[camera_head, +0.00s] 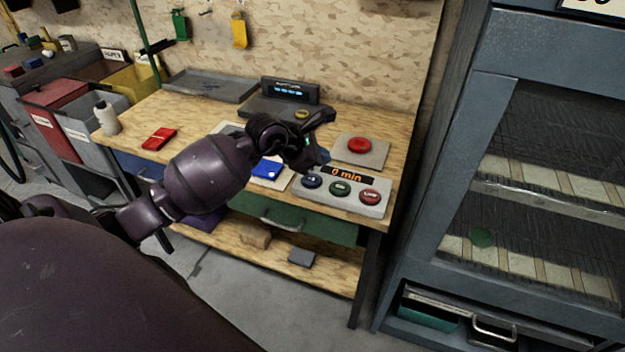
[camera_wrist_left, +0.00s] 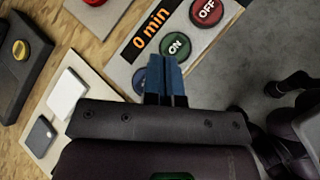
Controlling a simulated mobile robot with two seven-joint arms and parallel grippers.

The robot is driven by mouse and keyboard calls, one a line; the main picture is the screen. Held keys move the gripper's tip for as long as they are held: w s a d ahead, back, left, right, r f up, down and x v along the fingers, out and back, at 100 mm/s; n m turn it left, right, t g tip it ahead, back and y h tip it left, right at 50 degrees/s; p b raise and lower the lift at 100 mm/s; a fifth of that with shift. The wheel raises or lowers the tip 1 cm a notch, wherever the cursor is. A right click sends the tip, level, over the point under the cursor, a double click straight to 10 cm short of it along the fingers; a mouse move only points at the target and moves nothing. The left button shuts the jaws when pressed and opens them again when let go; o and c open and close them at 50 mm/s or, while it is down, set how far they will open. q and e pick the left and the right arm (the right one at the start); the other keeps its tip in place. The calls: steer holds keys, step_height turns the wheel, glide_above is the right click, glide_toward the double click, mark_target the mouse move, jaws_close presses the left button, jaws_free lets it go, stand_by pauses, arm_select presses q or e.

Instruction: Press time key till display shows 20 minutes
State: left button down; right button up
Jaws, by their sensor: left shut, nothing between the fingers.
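The timer box (camera_head: 372,204) stands on the workbench's front right corner. Its display (camera_head: 347,174) reads "0 min" in orange, and the same reading shows in the left wrist view (camera_wrist_left: 151,32). A blue key (camera_head: 312,182), a green ON key (camera_head: 341,188) and a red OFF key (camera_head: 370,196) sit in a row below it. My left gripper (camera_head: 321,158) is shut and empty, above the box near the blue key. In the left wrist view its blue fingertips (camera_wrist_left: 171,62) partly cover the blue key (camera_wrist_left: 139,80); I cannot tell whether they touch it. My right gripper is not in view.
A red button (camera_head: 359,146) on a plate sits behind the timer box. A dark device (camera_head: 285,107) with a lit display and yellow knob stands further back. A white bottle (camera_head: 106,118) and red item (camera_head: 159,138) are at left. A tall grey cabinet (camera_head: 408,215) stands right of the bench.

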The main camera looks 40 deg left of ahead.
mark_target(312, 180)
arm_select(q)
steer(key=a, duration=0.1)
steer(key=w+a+r+y, duration=0.1)
steer(key=w+a+r+m+y, duration=0.1)
steer(key=shift+a, duration=0.4)
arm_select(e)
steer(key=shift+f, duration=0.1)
arm_select(q)
step_height(312, 180, down, 9)
steer(key=b, duration=0.4)
steer(key=shift+r, duration=0.1)
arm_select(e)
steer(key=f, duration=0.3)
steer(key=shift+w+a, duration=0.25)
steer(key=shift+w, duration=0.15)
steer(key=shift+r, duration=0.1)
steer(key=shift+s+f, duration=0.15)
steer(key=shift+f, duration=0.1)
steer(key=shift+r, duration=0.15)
